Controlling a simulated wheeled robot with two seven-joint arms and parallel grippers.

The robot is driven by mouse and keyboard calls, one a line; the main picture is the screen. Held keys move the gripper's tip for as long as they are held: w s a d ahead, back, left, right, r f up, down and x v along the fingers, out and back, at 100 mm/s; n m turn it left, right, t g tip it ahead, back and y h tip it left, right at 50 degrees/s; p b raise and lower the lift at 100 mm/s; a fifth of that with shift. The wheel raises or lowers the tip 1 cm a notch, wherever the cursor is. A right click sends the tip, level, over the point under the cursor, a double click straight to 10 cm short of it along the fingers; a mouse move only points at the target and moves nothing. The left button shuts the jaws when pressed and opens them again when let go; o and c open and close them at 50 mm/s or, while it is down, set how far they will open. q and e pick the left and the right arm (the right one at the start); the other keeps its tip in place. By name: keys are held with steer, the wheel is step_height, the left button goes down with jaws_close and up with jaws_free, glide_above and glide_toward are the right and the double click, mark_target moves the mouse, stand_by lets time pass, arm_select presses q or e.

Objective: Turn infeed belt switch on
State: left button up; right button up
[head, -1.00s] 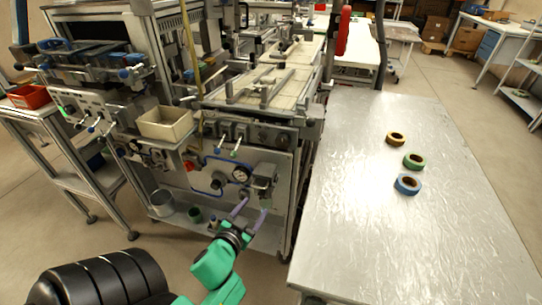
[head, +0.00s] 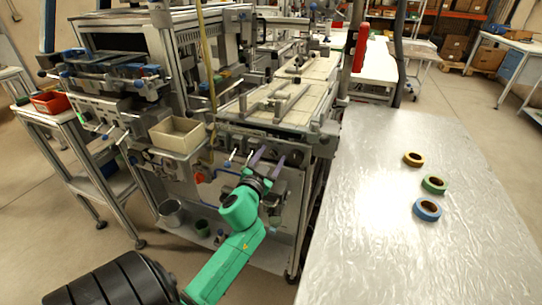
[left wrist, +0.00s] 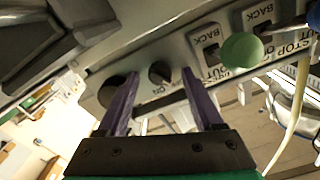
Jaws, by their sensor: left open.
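My left gripper (head: 267,158) is open, its two purple fingers raised to the front control panel (head: 228,140) of the machine. In the left wrist view the gripper (left wrist: 160,78) points at this panel. A small black rotary switch (left wrist: 160,72) shows between the fingertips, with a partly legible "ON" mark below it. A second dark round knob (left wrist: 112,92) lies to the left, partly behind the left finger. I cannot tell from the lettering which one is the infeed belt switch. I see no contact with the switch. My right gripper is not in view.
A green-tipped lever (left wrist: 242,50) stands right of the fingers, near plates marked BACK and OUT. A beige bin (head: 177,135) sits left of the gripper.

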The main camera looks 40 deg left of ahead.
arm_select(q)
jaws_close()
